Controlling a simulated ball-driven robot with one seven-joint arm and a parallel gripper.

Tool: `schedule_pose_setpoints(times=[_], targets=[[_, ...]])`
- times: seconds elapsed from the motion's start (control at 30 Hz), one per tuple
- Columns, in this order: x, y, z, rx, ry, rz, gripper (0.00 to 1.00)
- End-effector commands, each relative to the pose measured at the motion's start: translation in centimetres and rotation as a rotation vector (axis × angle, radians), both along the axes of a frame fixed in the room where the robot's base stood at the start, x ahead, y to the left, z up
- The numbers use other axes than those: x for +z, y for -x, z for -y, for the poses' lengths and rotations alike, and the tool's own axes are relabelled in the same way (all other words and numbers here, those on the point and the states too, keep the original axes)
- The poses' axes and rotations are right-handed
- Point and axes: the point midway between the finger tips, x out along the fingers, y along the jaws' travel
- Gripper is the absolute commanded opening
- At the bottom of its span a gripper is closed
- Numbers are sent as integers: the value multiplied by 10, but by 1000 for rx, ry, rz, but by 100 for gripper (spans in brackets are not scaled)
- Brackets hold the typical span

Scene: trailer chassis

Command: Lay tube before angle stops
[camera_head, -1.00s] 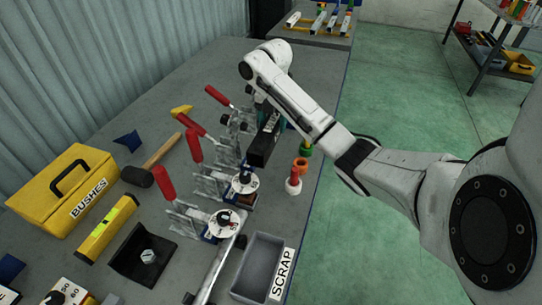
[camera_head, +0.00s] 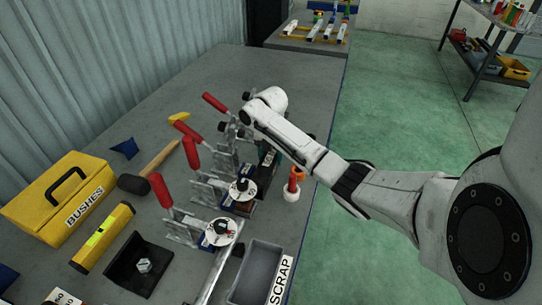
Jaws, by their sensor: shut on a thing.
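Several metal angle stops stand in a row on the bench, with red-handled toggle clamps beside them. The near one (camera_head: 183,222), the middle one (camera_head: 204,187) and a farther one (camera_head: 222,155) show. My gripper (camera_head: 266,158) is low over the far part of this row, largely hidden behind my arm. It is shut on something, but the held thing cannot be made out. A long grey bar or tube (camera_head: 217,272) runs from the near stop toward the lower picture edge. I cannot tell whether it is the task's tube.
A hammer (camera_head: 150,172), yellow BUSHES case (camera_head: 62,200) and yellow level (camera_head: 102,238) lie left.

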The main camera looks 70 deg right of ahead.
Motion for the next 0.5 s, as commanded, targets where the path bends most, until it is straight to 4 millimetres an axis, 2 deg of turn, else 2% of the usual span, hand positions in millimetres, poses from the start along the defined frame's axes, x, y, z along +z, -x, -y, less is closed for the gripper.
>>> schedule_pose_setpoints(times=[0.27, 0.3, 0.5], targets=[[-1, 0, 1, 0, 2, 1, 0], [-2, 0, 0, 0, -1, 0, 61], [-2, 0, 0, 0, -1, 0, 80]])
